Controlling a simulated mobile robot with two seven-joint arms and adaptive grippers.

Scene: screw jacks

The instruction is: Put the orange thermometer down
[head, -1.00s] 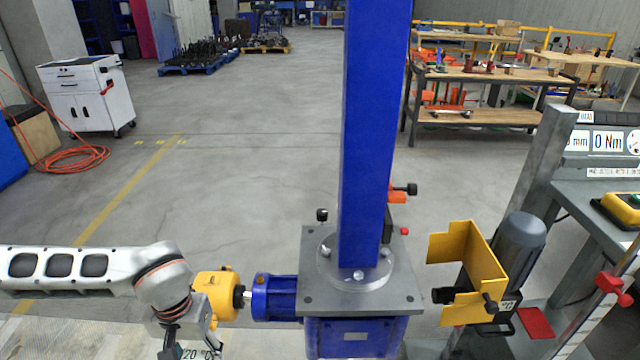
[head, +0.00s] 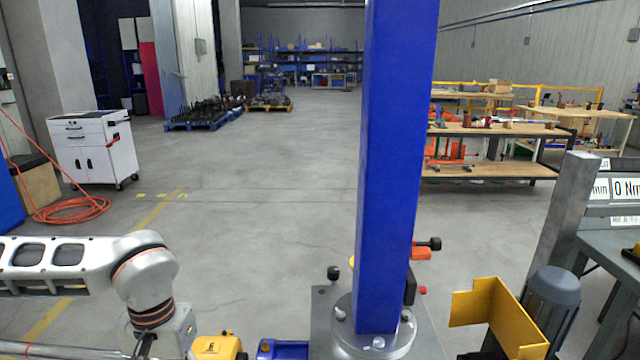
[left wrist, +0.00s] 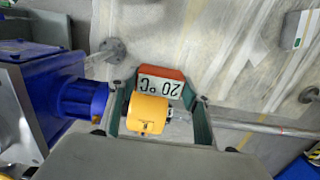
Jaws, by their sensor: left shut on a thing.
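The orange thermometer (left wrist: 160,73) shows in the left wrist view with a white display reading 20 °C, upside down in that picture. My left gripper (left wrist: 158,90) is shut on it, with a green finger at each side. A yellow housing (left wrist: 147,114) covers part of the view between the fingers, below the display. In the head view the arm's wrist is at the lower left, while the fingers and the thermometer are below the picture's edge. My right gripper is not in view.
The blue screw jack's column (head: 390,170) stands just right of my left arm. Its blue side part (left wrist: 80,98) is close to the left finger. A yellow bracket (head: 497,315) and grey motor (head: 552,298) stand farther right. Open floor lies behind.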

